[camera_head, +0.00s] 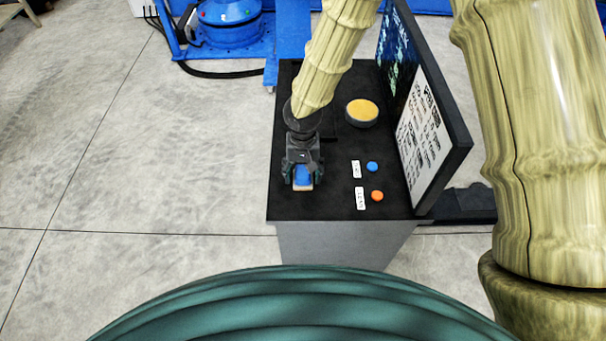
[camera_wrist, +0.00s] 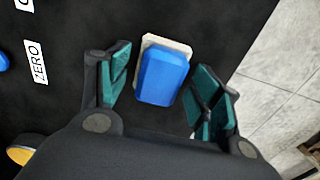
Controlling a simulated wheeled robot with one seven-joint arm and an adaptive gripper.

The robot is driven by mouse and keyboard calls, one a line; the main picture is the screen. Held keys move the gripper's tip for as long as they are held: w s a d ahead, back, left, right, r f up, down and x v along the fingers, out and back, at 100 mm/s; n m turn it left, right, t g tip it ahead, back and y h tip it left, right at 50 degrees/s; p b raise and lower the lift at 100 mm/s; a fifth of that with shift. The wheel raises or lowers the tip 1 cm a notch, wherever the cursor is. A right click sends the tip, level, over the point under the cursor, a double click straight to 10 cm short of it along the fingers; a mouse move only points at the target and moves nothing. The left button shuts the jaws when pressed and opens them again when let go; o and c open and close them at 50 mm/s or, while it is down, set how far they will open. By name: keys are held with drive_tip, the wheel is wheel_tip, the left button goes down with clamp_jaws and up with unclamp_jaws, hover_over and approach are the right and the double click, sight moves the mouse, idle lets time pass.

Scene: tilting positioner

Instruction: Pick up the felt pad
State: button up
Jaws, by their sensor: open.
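The felt pad (camera_wrist: 163,77) shows as a blue rounded block with a cream layer showing along one end and side. It lies on the black tabletop, and it also shows in the head view (camera_head: 303,177) near the table's front left corner. My gripper (camera_wrist: 166,88) is open, with one teal-padded finger on each side of the pad. A gap shows between the pad and each finger in the wrist view. In the head view my gripper (camera_head: 302,170) is over the pad and hides its far part. Whether the fingertips reach the tabletop I cannot tell.
Right of the pad on the black table (camera_head: 340,203) are a blue button (camera_head: 372,166) and an orange button (camera_head: 377,196) with white labels. A yellow-topped round button (camera_head: 362,111) is farther back. A tall panel (camera_head: 420,120) edges the table's right side.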

sight(303, 174)
drive_tip(key=c, duration=1.2)
drive_tip(key=shift+r+b, duration=0.65)
drive_tip(key=shift+r, duration=0.15)
drive_tip(key=shift+s+r+b, duration=0.35)
drive_tip(key=shift+r+b, duration=0.25)
drive_tip(key=shift+r, duration=0.25)
drive_tip(key=s+b, duration=0.1)
drive_tip(key=s, duration=0.4)
drive_tip(key=s+r+b, duration=0.1)
drive_tip(key=s+b, duration=0.1)
drive_tip(key=s, duration=0.3)
drive_tip(key=s+b, duration=0.1)
drive_tip(key=s, duration=0.4)
drive_tip(key=shift+s+d+r, duration=0.15)
drive_tip(key=shift+d+r, duration=0.2)
drive_tip(key=shift+d, duration=0.05)
drive_tip(key=o, duration=0.5)
drive_tip(key=shift+c, duration=1.5)
